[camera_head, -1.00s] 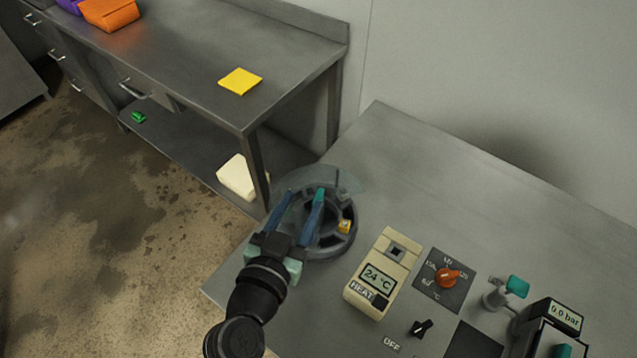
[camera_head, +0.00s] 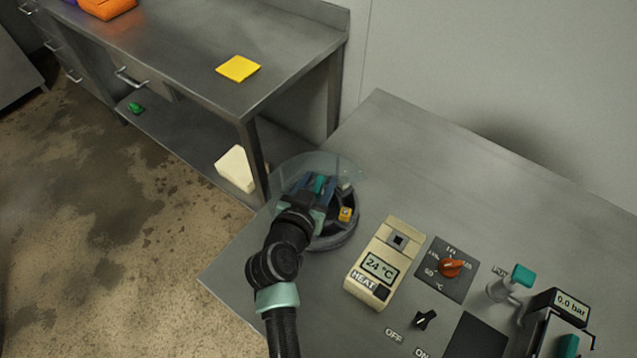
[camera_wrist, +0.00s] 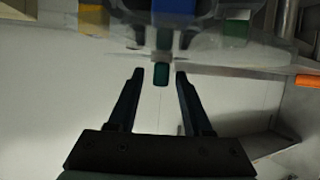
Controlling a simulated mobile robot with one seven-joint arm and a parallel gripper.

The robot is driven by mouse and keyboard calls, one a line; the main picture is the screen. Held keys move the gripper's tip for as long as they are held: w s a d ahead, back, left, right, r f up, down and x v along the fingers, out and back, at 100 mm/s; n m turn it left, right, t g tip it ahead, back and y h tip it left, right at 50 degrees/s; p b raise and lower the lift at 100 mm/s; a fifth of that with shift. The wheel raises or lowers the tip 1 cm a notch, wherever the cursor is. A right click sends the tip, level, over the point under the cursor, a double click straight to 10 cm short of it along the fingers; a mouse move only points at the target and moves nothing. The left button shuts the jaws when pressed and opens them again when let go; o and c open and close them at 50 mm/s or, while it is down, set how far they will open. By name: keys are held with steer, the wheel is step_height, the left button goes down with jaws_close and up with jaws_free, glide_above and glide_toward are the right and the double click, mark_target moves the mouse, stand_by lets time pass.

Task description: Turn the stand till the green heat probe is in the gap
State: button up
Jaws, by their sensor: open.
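The round dark stand (camera_head: 338,240) sits at the left corner of the steel bench, under a clear curved cover (camera_head: 322,162). A yellow block (camera_head: 346,214) sits in its right side. My gripper (camera_head: 319,183) is over the stand, jaws apart. In the wrist view, a small teal tab (camera_wrist: 161,75) stands between my open fingertips, with a gap on both sides. Behind the clear plastic are a yellow block (camera_wrist: 93,17), a blue block (camera_wrist: 174,10) and a green block (camera_wrist: 235,28), perhaps the green heat probe. My arm hides much of the stand in the head view; I cannot make out the gap.
A beige heat unit (camera_head: 385,263) reading 24 °C stands right of the stand. Further right are an orange dial (camera_head: 451,267), a black switch (camera_head: 425,320) and a teal-topped valve (camera_head: 522,275). Another steel table (camera_head: 190,60) holds a yellow sheet (camera_head: 238,69).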

steer(key=shift+w+d, duration=0.1)
steer(key=shift+w, duration=0.05)
steer(key=shift+c, duration=0.2)
jaws_close()
stand_by(1.2)
